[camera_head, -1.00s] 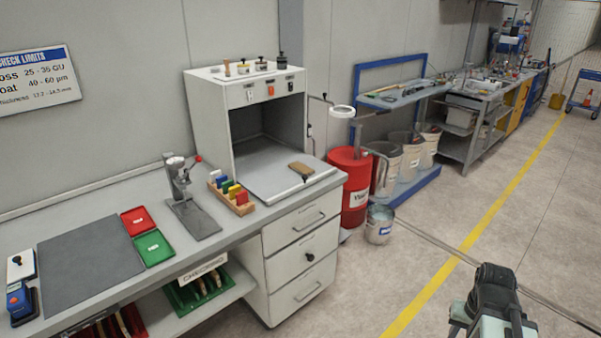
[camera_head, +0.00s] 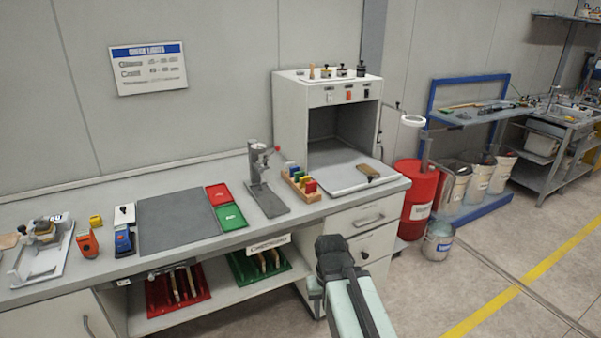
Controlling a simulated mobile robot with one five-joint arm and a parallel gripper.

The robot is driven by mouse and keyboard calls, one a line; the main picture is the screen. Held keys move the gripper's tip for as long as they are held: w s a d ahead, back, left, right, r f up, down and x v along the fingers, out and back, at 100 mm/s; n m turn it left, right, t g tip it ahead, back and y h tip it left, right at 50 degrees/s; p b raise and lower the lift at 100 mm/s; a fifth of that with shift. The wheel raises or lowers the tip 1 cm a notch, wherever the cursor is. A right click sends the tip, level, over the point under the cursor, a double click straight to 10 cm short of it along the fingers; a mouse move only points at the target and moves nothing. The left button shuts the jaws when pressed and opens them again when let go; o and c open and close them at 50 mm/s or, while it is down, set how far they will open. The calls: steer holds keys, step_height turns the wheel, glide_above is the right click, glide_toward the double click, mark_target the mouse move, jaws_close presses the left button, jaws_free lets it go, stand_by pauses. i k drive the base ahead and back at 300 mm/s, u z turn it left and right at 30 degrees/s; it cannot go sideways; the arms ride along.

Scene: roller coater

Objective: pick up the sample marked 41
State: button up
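I cannot read a 41 on anything here. Wooden strips that may be samples (camera_head: 184,284) stand in a red rack (camera_head: 155,299) on the shelf under the bench, and others (camera_head: 266,262) stand in a green rack (camera_head: 239,269) beside it. A brown wooden piece (camera_head: 368,171) lies on the grey tray of the white cabinet. My arm, a dark joint and a pale green link, shows at the bottom centre, in front of the bench. No gripper fingers can be made out.
The bench (camera_head: 300,224) carries a grey mat (camera_head: 178,222), red (camera_head: 218,195) and green (camera_head: 230,217) trays, a press stand (camera_head: 262,180) and a block of coloured pieces (camera_head: 299,183). A red drum (camera_head: 417,198) and a bucket (camera_head: 437,242) stand right. Floor at lower right is clear.

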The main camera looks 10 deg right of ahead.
mark_target(366, 169)
steer(key=u, duration=0.15)
steer(key=i, duration=1)
steer(key=z, duration=0.05)
